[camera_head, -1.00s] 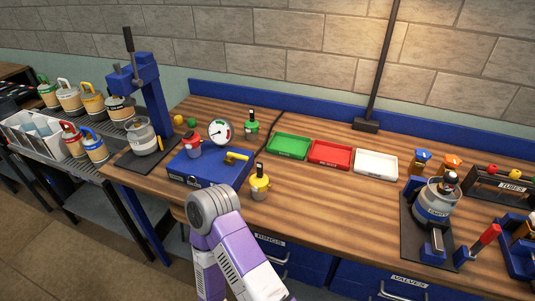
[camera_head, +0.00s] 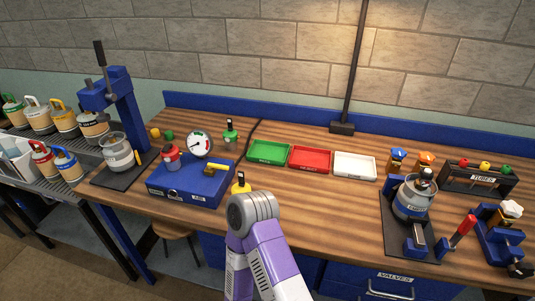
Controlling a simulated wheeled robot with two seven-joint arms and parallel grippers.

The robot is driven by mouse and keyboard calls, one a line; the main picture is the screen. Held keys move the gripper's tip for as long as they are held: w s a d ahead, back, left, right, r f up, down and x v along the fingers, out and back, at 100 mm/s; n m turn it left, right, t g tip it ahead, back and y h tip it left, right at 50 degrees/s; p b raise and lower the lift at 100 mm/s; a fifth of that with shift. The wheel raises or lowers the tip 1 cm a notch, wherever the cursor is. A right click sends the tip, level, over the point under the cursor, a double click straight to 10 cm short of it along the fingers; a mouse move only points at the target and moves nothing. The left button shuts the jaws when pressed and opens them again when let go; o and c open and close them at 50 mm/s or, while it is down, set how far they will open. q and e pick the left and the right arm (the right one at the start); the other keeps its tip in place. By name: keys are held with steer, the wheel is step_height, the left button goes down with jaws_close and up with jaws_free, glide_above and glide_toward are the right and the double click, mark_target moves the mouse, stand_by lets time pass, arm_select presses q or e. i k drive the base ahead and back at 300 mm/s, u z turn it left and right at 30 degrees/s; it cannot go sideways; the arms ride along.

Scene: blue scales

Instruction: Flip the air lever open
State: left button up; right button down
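The blue box (camera_head: 183,188) on the workbench carries a round dial gauge (camera_head: 199,144) at its back. A yellow lever (camera_head: 216,168) sits on the right part of its top, lying roughly level; I take it for the air lever. A small red-capped bottle (camera_head: 170,158) stands on the left part of the box. One purple and white arm of mine rises from the bottom to a grey joint just right of the box, apart from the lever in the picture. Neither gripper shows.
A yellow-topped bottle (camera_head: 241,184) is partly hidden behind my arm. Green (camera_head: 268,160), red (camera_head: 309,160) and white (camera_head: 354,166) trays lie right of the box. A blue press (camera_head: 119,107) stands left. A grey canister (camera_head: 409,205) stands right. The middle right bench top is clear.

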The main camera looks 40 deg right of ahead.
mark_target(210, 166)
steer(key=z, duration=0.85)
